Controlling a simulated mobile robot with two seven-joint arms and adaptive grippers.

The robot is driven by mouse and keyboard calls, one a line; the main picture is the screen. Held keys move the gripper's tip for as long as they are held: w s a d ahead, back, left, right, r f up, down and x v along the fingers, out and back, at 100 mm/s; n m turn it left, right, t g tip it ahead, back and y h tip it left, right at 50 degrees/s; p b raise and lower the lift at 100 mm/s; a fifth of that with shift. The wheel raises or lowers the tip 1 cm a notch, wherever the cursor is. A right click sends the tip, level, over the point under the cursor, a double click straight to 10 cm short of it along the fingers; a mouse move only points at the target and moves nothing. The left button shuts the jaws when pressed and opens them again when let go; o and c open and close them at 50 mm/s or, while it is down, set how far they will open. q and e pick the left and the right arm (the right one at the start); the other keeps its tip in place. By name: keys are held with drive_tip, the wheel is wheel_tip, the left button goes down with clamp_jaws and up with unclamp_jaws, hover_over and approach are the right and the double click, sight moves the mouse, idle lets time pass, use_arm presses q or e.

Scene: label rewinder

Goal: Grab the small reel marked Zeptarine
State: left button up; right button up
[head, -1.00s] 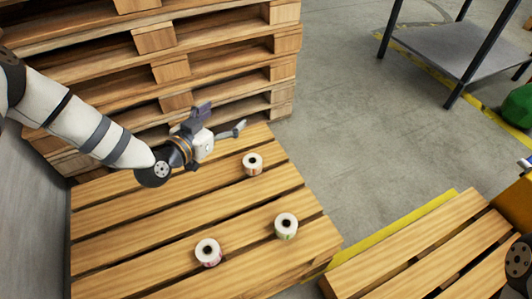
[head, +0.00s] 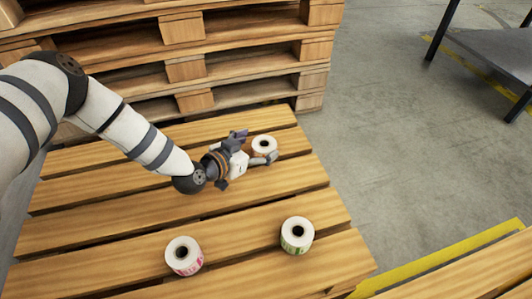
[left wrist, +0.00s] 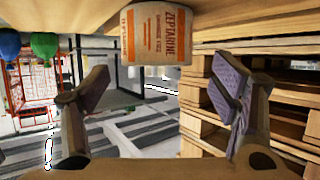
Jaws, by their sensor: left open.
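The small reel marked Zeptarine (head: 264,144) stands upright on the wooden pallet, farther back than the other two reels. In the left wrist view the reel (left wrist: 156,38) shows an orange and white label with the word ZEPTARINE, at the top of the picture. My left gripper (head: 254,147) is open right at the reel, its fingers reaching towards the reel's two sides. In the left wrist view the gripper (left wrist: 163,88) has its fingers apart, with the reel above the gap between them. I cannot tell whether a finger touches it. My right gripper is out of view.
Two more white reels stand nearer on the pallet (head: 100,231): one with a pink label (head: 184,256), one with a green label (head: 297,236). Stacked pallets (head: 186,70) rise behind. A dark table (head: 489,62) stands at the upper right; the floor between is clear.

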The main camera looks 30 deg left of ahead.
sight(267, 143)
use_arm(q)
drive_tip(key=w+f, duration=0.1)
drive_tip(key=w+f+b, duration=0.1)
drive_tip(key=shift+w+d, duration=0.3)
drive_tip(key=shift+w, duration=0.35)
drive_tip(key=shift+r, duration=0.2)
drive_tip(key=c, duration=1.3)
drive_tip(key=shift+c, duration=0.2)
